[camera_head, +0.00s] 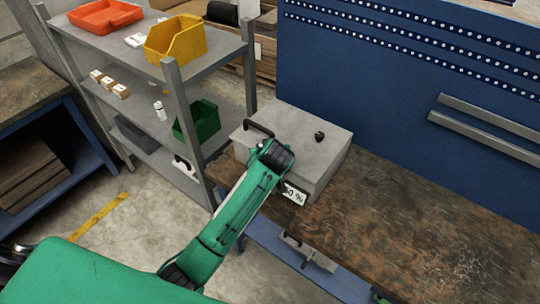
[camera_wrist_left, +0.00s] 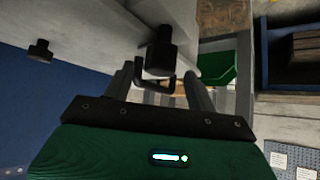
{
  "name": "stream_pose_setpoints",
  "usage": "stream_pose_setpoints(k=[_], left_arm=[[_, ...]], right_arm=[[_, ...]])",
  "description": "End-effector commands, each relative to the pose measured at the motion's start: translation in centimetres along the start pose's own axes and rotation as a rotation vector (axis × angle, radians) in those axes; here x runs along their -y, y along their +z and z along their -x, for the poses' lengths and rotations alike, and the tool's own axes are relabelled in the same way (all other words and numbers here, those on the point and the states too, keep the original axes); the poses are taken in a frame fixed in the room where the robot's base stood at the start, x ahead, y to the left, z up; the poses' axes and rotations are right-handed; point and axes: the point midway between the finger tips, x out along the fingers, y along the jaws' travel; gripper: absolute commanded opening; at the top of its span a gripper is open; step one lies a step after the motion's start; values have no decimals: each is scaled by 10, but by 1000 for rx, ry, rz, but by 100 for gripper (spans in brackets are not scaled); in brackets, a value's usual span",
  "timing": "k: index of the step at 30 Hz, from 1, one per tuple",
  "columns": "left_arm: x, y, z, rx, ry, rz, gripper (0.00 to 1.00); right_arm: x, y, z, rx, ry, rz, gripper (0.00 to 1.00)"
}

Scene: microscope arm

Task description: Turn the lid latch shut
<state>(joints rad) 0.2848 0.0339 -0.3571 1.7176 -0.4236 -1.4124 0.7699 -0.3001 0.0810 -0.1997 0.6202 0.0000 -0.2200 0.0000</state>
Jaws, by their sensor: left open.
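A grey box (camera_head: 318,150) with a pale label on its front stands on the workbench; its top also shows in the left wrist view (camera_wrist_left: 90,35). It has a bent black handle (camera_head: 258,127) at its left and a small black knob (camera_head: 319,136) on top. In the left wrist view a black latch-like knob (camera_wrist_left: 160,52) stands near my left gripper (camera_wrist_left: 162,75), whose two grey fingers are apart. The handle (camera_wrist_left: 155,82) shows beyond it. I cannot tell whether either finger touches the knob. In the head view my wrist hides the fingers and this knob.
The brown workbench (camera_head: 420,225) is clear right of the box, with a blue panel (camera_head: 420,90) behind. A grey shelf (camera_head: 215,55) with a yellow bin (camera_head: 175,40), a green bin (camera_head: 197,120) and an orange tray (camera_head: 105,16) stands close at the left.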

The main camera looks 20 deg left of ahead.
Motion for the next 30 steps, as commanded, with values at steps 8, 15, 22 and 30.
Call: stream_pose_setpoints(k=[8,15,22,30], left_arm=[[-1,3,56,-1,5,4,57],[-1,1,98,-1,2,2,57],[0,1,111,0,0,1,57],[0,1,111,1,0,0,57]], right_arm=[[3,1,-21,-1,-3,-1,0],[3,2,-30,-1,-3,-1,0],[3,2,-32,-1,-3,-1,0],[3,2,-32,-1,-3,-1,0]])
